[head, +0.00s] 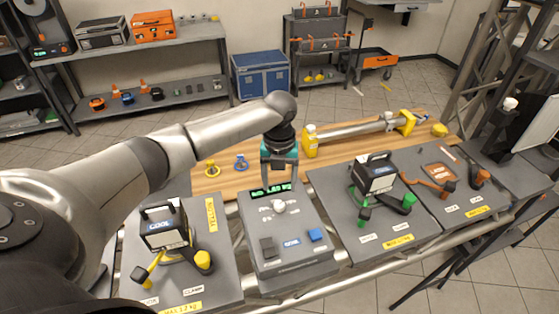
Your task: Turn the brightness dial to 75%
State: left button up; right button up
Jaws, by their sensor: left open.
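A grey control console (290,262) sits on the bench in the middle of the head view. A pale round dial (278,206) stands on its upper part, just below a dark display with green characters (270,189). The characters are too small to read surely. My left gripper (279,180) points down over the console's back edge, by the display. Its jaws are open and empty, and it looks apart from the dial. I cannot tell its exact height. My right gripper is not in view.
A dark button (268,247) and a blue button (315,235) are low on the console. A lamp labelled COOL (164,226) stands on the left, another black lamp (375,174) on the right. A yellow-ended tube (355,130) lies behind on the wooden bench.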

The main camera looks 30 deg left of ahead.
pick_arm(q)
notch_tip(320, 180, up, 8)
jog(key=shift+f, duration=0.1)
dwell(0.5)
